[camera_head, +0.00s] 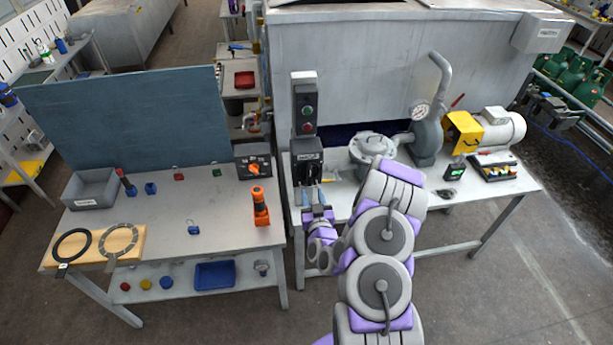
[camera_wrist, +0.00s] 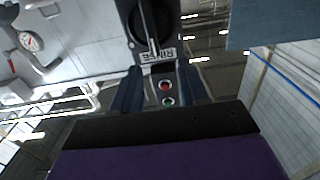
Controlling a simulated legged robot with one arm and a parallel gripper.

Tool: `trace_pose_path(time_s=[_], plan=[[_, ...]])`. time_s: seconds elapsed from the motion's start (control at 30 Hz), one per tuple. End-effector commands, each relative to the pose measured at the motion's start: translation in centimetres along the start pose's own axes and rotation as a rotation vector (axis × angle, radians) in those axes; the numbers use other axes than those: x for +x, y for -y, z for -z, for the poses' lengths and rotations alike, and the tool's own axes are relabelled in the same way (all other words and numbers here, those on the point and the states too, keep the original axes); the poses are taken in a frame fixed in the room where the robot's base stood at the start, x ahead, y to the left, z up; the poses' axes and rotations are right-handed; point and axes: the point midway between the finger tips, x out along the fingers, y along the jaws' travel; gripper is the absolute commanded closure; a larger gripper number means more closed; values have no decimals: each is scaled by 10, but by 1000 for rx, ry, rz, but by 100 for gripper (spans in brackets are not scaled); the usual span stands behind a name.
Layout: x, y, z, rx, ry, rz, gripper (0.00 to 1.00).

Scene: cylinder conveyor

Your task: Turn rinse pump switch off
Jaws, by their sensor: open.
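The rinse pump switch (camera_head: 307,168) is a black box on a post at the left end of the right table. In the wrist view, which looks upside down, the switch (camera_wrist: 152,22) shows a round black dial with a thin light handle and a RINSE label. My gripper (camera_head: 318,208) is just in front of the switch, below its middle. In the wrist view my gripper (camera_wrist: 158,78) is open and empty, with one finger on each side of the label. I cannot tell whether the fingers touch the switch.
A grey box with red and green buttons (camera_head: 306,110) stands above the switch. A grey lidded pot (camera_head: 374,146) and a pump with a gauge (camera_head: 426,130) are to the right. Another switch box with an orange knob (camera_head: 254,163) stands on the left table (camera_head: 222,232).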

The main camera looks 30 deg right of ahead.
Motion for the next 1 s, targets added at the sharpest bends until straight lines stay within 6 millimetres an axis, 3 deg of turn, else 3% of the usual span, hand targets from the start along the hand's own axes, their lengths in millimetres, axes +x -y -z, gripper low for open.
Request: trace_pose_path(time_s=[0.3, 1.0], plan=[[28, 1, 2, -3, -12, 0, 56], [53, -2, -3, 0, -5, -2, 56]])
